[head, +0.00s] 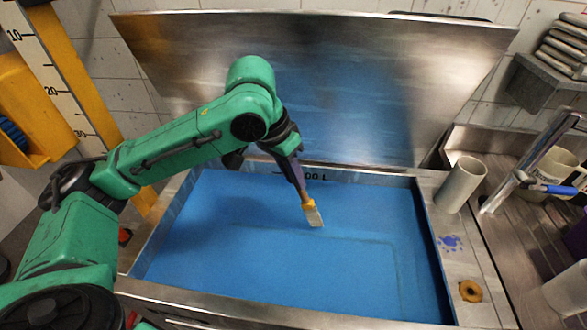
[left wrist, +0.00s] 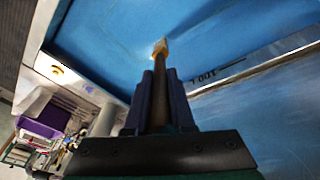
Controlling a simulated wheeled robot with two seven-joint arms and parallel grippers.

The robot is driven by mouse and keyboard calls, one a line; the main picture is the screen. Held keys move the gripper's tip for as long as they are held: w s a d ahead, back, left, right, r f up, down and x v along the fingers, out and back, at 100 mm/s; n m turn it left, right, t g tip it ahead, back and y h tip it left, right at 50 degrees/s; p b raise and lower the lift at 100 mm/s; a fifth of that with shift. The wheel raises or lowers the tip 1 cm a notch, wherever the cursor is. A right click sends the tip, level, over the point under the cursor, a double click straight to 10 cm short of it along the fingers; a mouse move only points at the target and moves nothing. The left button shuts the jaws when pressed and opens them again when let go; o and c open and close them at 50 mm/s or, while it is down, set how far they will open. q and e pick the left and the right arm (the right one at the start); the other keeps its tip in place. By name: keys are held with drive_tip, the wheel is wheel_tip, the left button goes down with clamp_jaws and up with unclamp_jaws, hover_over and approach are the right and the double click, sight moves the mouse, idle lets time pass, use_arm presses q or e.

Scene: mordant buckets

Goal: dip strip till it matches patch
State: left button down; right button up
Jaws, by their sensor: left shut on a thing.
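My left gripper (head: 302,187) is shut on a brown stick, which also shows between its dark fingers in the left wrist view (left wrist: 159,98). At the stick's end hangs a pale cream strip (head: 314,214) with a yellow-orange part above it. The strip is over the blue liquid (head: 300,262) in a wide metal basin; I cannot tell whether its lower end touches the liquid. A small dark-blue blotch (head: 450,243) is on the basin's right rim; whether this is the patch is unclear. My right gripper is not in view.
A tall metal lid (head: 340,75) stands behind the basin. A beige cylinder (head: 461,185) stands at the rim's back right, and a yellow ring (head: 469,290) lies nearer. A sink counter with a tap and mug (head: 556,172) is at right. A ruler (head: 45,75) is at left.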

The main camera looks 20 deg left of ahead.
sight(304, 197)
use_arm(q)
wheel_tip(304, 197, down, 11)
drive_tip(key=b, duration=0.4)
drive_tip(key=shift+s, duration=0.15)
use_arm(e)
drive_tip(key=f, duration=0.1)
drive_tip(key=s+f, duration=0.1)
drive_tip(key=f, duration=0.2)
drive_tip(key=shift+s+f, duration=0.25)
use_arm(q)
drive_tip(key=shift+r, duration=0.15)
